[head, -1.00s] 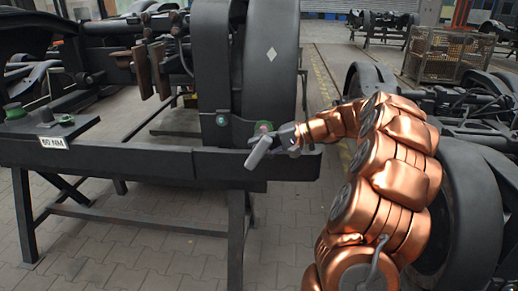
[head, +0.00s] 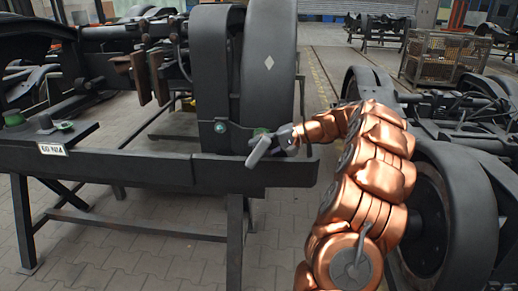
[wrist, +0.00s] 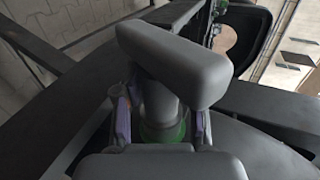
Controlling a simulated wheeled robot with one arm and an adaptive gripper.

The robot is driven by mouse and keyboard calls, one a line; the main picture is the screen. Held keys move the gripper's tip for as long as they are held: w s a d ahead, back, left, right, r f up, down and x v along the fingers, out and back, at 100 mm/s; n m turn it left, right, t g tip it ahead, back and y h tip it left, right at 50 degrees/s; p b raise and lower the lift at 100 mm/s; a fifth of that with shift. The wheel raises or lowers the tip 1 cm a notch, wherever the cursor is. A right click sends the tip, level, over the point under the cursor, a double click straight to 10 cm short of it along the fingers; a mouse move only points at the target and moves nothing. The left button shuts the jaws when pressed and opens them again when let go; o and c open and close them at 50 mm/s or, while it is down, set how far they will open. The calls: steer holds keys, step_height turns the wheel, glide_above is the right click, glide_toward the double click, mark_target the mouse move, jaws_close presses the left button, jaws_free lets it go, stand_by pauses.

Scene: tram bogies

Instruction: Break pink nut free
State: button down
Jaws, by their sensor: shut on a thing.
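My gripper (head: 282,140) is at the right end of the dark bench, beside the big black wheel. It is shut on a grey T-handled tool (head: 258,151). In the wrist view, the tool's thick crossbar (wrist: 175,65) lies across the picture, with its shaft between my purple-edged fingers (wrist: 162,120). A green ring (wrist: 163,132) shows around the lower shaft. In the head view, a green patch (head: 261,131) shows just behind the tool. No pink nut is visible now; the tool and gripper cover that spot. I cannot tell whether the tool sits on a nut.
The bench (head: 110,163) bears a label plate (head: 52,149) and green-topped parts at far left. Another bogie wheel (head: 440,220) stands close behind my arm. A wire crate (head: 442,55) stands behind.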

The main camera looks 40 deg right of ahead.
mark_target(256, 158)
steer(key=shift+r+g+h+p, duration=0.15)
steer(key=shift+g+h+p, duration=1.05)
steer(key=shift+p, duration=0.75)
steer(key=shift+h+p, duration=0.5)
steer(key=shift+p, duration=0.05)
steer(key=shift+g+h+p, duration=1)
steer(key=shift+g+p, duration=0.1)
steer(key=shift+p, duration=0.75)
steer(key=shift+w+g+h+p, duration=0.1)
steer(key=shift+g+h+p, duration=1.65)
steer(key=shift+p, duration=1.25)
steer(key=shift+g+h+p, duration=0.25)
steer(key=shift+h+p, duration=0.2)
steer(key=shift+h, duration=0.1)
steer(key=shift+a, duration=0.1)
steer(key=shift+s+a+b, duration=0.6)
steer(key=shift+s+a, duration=0.4)
steer(key=shift+s, duration=0.15)
steer(key=shift+s+a+b, duration=0.55)
steer(key=shift+s+a, duration=0.4)
steer(key=shift+s, duration=0.2)
